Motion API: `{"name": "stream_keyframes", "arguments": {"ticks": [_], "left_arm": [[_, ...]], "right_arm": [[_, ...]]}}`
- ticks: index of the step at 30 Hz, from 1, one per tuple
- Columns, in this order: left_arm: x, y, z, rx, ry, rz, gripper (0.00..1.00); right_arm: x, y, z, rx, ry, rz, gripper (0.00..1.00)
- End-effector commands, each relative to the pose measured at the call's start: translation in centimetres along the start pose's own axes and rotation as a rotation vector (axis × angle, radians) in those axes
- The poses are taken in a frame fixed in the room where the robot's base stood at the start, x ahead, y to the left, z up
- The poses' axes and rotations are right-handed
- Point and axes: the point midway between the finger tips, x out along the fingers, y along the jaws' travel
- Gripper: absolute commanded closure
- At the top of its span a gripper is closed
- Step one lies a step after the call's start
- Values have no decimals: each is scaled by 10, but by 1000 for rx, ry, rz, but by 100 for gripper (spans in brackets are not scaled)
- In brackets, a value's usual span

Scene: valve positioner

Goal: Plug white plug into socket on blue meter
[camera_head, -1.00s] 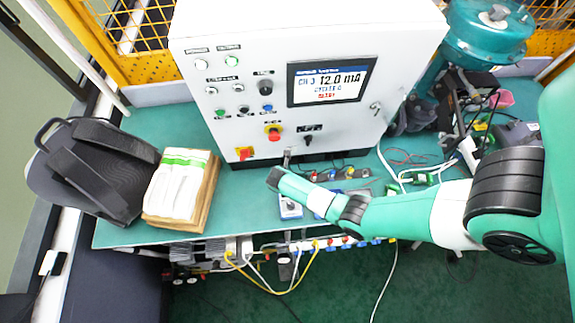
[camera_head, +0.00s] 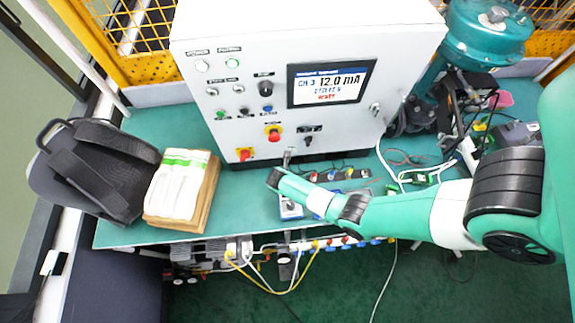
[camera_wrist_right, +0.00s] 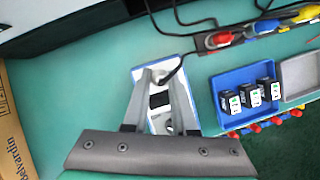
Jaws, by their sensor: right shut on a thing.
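The blue meter (camera_head: 291,208), a small box with a white face and blue edges, lies on the green bench below my right forearm. It also shows beneath the fingers in the right wrist view (camera_wrist_right: 146,73). My right gripper (camera_wrist_right: 160,77) is shut, with its fingertips over the meter's upper part. A thin black cable (camera_wrist_right: 184,52) runs to the fingertips. The white plug held there is mostly hidden by the fingers, and I cannot tell whether it touches the socket. In the head view my arm hides the fingers' grip. My left gripper is not in view.
A blue tray (camera_wrist_right: 223,77) with black parts lies right of the meter. A power strip (camera_wrist_right: 262,40) with coloured plugs lies behind it. The control cabinet (camera_head: 225,130) stands at the back. A brown box (camera_head: 208,205) with white packets is at left.

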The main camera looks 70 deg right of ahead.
Motion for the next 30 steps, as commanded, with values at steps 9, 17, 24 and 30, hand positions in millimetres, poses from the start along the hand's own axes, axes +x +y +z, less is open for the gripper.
{"name": "stream_keyframes", "arguments": {"ticks": [9,17,24,30], "left_arm": [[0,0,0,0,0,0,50],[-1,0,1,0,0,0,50],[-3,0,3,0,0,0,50],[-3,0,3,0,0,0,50]], "right_arm": [[0,0,0,0,0,0,100],[3,0,-1,0,0,0,100],[6,0,-2,0,0,0,100],[6,0,-2,0,0,0,100]]}}
